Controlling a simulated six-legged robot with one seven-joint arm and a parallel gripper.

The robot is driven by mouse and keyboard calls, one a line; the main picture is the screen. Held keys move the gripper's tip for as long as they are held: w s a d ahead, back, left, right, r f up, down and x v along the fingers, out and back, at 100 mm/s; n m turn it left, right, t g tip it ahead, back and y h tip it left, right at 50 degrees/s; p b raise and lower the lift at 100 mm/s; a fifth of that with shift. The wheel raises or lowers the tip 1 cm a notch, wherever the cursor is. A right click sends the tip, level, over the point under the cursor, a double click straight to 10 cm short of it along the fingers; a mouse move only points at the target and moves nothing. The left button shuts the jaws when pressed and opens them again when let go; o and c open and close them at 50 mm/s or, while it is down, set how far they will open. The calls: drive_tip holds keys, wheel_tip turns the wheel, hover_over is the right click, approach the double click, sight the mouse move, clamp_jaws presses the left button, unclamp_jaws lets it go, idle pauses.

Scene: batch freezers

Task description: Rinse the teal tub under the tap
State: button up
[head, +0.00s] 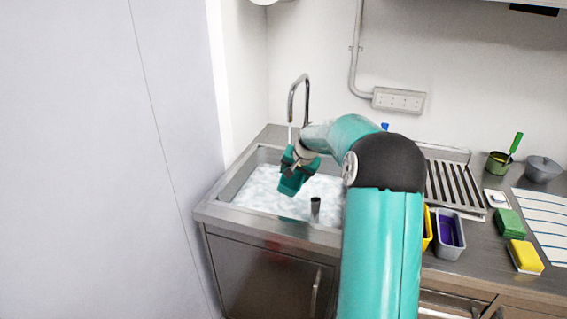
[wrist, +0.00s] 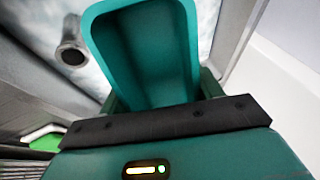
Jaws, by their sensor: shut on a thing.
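The teal tub (head: 292,181) is tilted in the air over the sink (head: 213,212), under the tap (head: 292,98). A thin pale stream runs down from the tap's spout to the tub. My gripper (head: 300,158) is shut on the tub at its upper end. In the wrist view the tub (wrist: 150,55) is held right in front of my gripper (wrist: 160,105), and its open inside faces the camera and looks empty. The fingertips are mostly hidden there. Foamy whitish water (head: 257,191) fills the sink below.
A short upright pipe (head: 315,209) stands in the sink near its front. To the right are a drain rack (head: 455,185), a purple-lined grey tub (head: 448,235), a yellow tub (head: 427,229), sponges (head: 525,256) and pots (head: 543,168). A wall stands close on the left.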

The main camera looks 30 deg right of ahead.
sight(302, 181)
drive_tip(key=shift+s+a+r, duration=0.1)
drive_tip(key=shift+s+r, duration=0.9)
drive_tip(key=shift+s, duration=0.2)
drive_tip(key=shift+s+a+r, duration=0.1)
drive_tip(key=shift+s+r, duration=0.85)
drive_tip(key=shift+s, duration=0.3)
drive_tip(key=shift+s, duration=0.15)
